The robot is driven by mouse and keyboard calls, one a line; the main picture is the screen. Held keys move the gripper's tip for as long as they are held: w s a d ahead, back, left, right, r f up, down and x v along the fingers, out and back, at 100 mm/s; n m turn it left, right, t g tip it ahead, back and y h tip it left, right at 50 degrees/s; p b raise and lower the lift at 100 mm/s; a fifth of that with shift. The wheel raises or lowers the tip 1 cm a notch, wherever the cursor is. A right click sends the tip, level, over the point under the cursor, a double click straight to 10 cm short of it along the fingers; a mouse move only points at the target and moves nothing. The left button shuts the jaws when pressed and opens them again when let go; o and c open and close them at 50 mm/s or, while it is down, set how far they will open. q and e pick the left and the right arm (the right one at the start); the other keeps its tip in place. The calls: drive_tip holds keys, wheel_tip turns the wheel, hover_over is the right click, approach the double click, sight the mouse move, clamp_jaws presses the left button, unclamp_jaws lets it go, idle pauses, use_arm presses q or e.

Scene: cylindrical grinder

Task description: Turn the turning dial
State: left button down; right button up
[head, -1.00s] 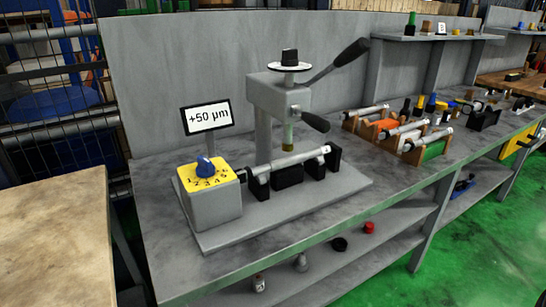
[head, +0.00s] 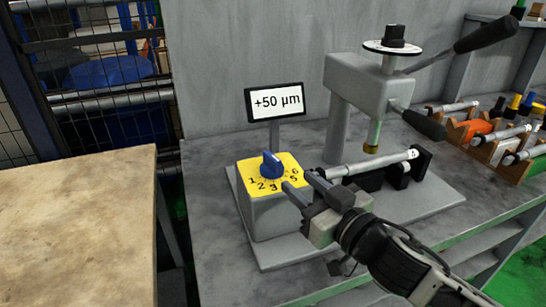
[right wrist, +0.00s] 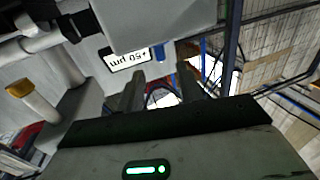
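The turning dial is a blue knob (head: 271,164) on a yellow plate (head: 250,170) with numbers, on top of a grey box (head: 268,213). A small blue piece, likely the dial (right wrist: 160,53), shows just beyond the fingertips in the right wrist view. My right gripper (head: 298,181) comes in from the lower right. Its fingers are apart with nothing between them, close to the right of the dial; I see no contact. Its fingers also show apart in the right wrist view (right wrist: 160,82). My left gripper is not in view.
A display (head: 275,101) reading "+50 µm" stands behind the dial. A shaft (head: 365,165) and the grinder's grey head (head: 368,85) with black-handled levers are to the right. A wooden-topped table (head: 75,220) is at the left, and a rack with cylinders (head: 490,135) at the right.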

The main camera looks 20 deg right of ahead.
sight(279, 166)
drive_tip(key=p+x, duration=0.1)
drive_tip(key=x, duration=0.8)
drive_tip(key=shift+w+a, duration=0.1)
drive_tip(key=shift+w, duration=0.25)
clamp_jaws()
